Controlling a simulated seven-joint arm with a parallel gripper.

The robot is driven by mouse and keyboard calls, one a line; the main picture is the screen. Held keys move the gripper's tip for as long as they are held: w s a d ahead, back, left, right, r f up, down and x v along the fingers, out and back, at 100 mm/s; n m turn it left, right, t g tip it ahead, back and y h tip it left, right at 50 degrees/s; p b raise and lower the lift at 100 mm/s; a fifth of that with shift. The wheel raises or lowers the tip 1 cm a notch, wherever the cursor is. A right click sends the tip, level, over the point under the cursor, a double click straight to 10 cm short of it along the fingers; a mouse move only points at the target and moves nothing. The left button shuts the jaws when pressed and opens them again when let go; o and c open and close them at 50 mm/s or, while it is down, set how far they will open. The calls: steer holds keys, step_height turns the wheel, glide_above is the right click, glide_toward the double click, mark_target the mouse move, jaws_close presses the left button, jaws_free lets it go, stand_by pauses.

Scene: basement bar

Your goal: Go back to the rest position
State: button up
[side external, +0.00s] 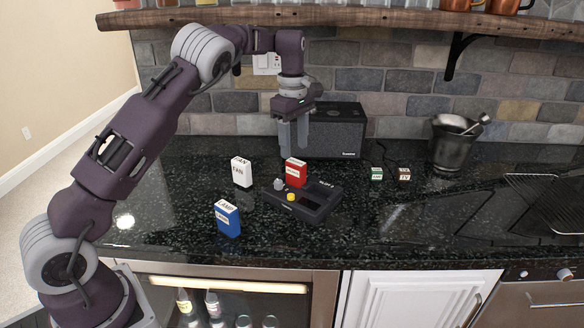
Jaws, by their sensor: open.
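My gripper (294,136) hangs fingers down above the back of the black counter, in front of the dark speaker box (345,130). Its fingers are apart with nothing between them. Below it is a black tray-like device (318,209) with a red block (296,172) standing at its back left, a yellow piece (292,197) and a small grey piece (279,184). The fingertips are above the red block, and a gap seems to show between them. A white block labelled FAN (241,172) and a blue block labelled LAMP (228,218) stand to the left.
Small green (377,173) and brown (404,174) labelled cubes sit right of the speaker. A metal bucket (453,145) and a wire rack (550,200) are farther right. A wooden shelf (400,17) overhangs the back wall. The right-centre counter (420,220) is clear.

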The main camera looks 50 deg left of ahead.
steer(key=s+d+r+m+t, duration=0.1)
steer(key=s+d+r+m, duration=0.2)
steer(key=s+r, duration=0.25)
steer(key=s+d+r+m+t+h, duration=0.1)
steer(key=s+d+r+m, duration=0.25)
steer(key=s, duration=0.35)
steer(key=s+d+r+m+t, duration=0.1)
steer(key=s+d+r+m, duration=0.15)
steer(key=s+r, duration=0.35)
steer(key=s+d+f+m+t, duration=0.1)
steer(key=s+d+f+m, duration=0.1)
steer(key=s+m, duration=0.3)
steer(key=s+d+f+m+t+y, duration=0.1)
steer(key=s+m, duration=0.4)
steer(key=s, duration=0.8)
step_height(320, 180, down, 3)
steer(key=shift+s+d+r+m, duration=0.15)
steer(key=shift+d+m, duration=0.15)
steer(key=shift+d, duration=0.55)
